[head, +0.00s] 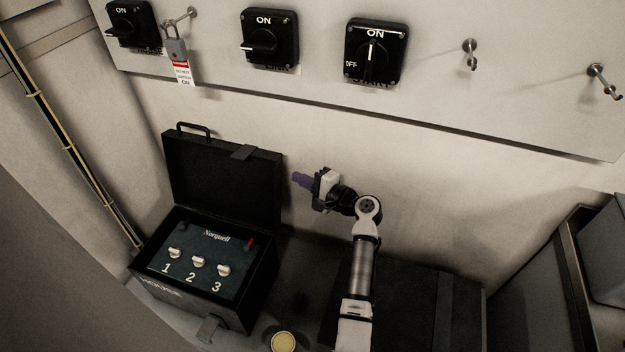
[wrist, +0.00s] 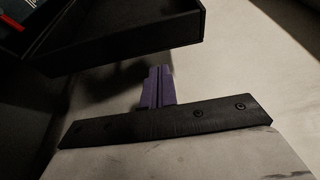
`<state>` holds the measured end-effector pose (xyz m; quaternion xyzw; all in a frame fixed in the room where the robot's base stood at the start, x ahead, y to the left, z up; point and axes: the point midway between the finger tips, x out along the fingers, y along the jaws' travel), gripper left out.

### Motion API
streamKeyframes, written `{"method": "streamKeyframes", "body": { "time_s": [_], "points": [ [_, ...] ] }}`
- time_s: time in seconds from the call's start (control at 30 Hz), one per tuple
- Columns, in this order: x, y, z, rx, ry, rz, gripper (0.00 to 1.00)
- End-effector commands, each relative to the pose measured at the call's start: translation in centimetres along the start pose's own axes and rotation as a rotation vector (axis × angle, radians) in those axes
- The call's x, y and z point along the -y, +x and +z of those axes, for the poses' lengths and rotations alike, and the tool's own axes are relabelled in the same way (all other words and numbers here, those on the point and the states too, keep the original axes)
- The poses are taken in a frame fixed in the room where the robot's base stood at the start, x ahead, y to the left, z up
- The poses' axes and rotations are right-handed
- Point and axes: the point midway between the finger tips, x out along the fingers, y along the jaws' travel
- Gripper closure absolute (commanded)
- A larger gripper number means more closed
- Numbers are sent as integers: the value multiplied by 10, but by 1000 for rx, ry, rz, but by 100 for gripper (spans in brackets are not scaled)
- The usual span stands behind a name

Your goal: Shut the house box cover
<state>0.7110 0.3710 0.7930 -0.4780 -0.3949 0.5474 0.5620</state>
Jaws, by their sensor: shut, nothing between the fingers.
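The house box (head: 205,300) is a black case standing open in the head view. Its cover (head: 222,180) stands upright at the back, with a handle on its top edge and a latch tab. Inside is a dark panel with three white knobs numbered 1, 2 and 3 and a small red part. My gripper (head: 297,180), with purple fingers, is shut and empty just right of the cover, pointing left towards it. A small gap shows between them. In the wrist view the purple fingers (wrist: 157,88) are together, close to the black cover (wrist: 125,35).
Switches (head: 270,39) and hooks (head: 470,54) are on the panel above, with a padlock and tag (head: 181,58) at the left. A round yellowish item (head: 283,341) lies right of the box front. A dark bin (head: 580,270) stands at the right.

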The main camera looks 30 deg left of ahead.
Motion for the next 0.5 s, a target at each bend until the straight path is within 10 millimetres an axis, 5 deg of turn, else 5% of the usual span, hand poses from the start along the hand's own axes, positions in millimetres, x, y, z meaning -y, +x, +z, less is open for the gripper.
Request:
{"method": "streamKeyframes", "body": {
  "time_s": [0.2,0.5],
  "points": [
    [1,32,0,-1,0,1,100],
    [0,41,-1,-2,-3,0,100]
  ]
}}
